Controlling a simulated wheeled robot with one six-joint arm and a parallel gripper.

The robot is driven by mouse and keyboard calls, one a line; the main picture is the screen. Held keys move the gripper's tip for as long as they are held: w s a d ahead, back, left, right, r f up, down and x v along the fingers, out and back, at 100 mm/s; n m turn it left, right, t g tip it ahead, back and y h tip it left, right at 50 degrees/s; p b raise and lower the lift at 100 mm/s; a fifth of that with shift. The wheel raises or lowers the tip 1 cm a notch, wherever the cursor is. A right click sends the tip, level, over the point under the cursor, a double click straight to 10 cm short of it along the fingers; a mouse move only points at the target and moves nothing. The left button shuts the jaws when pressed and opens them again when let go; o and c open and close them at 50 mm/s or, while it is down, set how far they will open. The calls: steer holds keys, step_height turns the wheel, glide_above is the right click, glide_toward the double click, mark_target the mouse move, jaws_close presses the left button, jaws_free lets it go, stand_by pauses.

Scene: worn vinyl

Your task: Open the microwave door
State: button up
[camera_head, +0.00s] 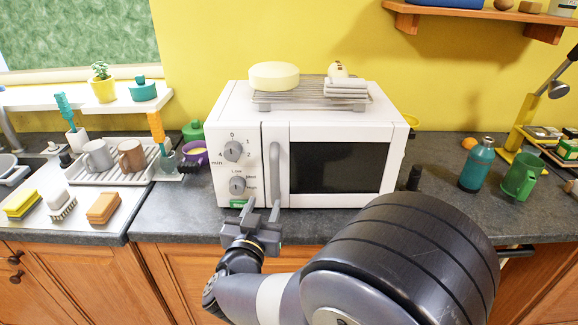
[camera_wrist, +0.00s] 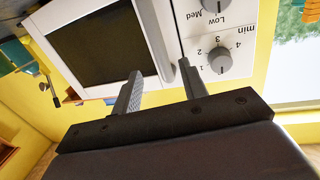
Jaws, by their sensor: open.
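The white microwave (camera_head: 390,130) stands on the counter, its door (camera_head: 385,196) closed flush with the front. The door has a dark window (camera_head: 330,165) and a grey upright handle (camera_head: 275,165) at its left edge. My gripper (camera_head: 261,207) is open and empty in front of the microwave, low by the handle's bottom end. In the wrist view, my gripper (camera_wrist: 159,72) has one finger to each side of the handle (camera_wrist: 152,35), with no visible contact. How far the fingertips are from it in depth is unclear.
Control knobs (camera_head: 233,151) sit left of the door. A rack (camera_head: 310,95) with a pale round item (camera_head: 274,76) is on top of the microwave. A dish rack with mugs (camera_head: 131,156) stands left; a teal bottle (camera_head: 477,165) and green mug (camera_head: 521,177) stand right.

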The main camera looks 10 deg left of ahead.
mark_target(274, 182)
steer(key=w+p, duration=0.1)
steer(key=w, duration=1)
steer(key=shift+a+p, duration=0.2)
steer(key=shift+p, duration=0.15)
steer(key=shift+s, duration=0.1)
steer(key=shift+c, duration=0.2)
jaws_close()
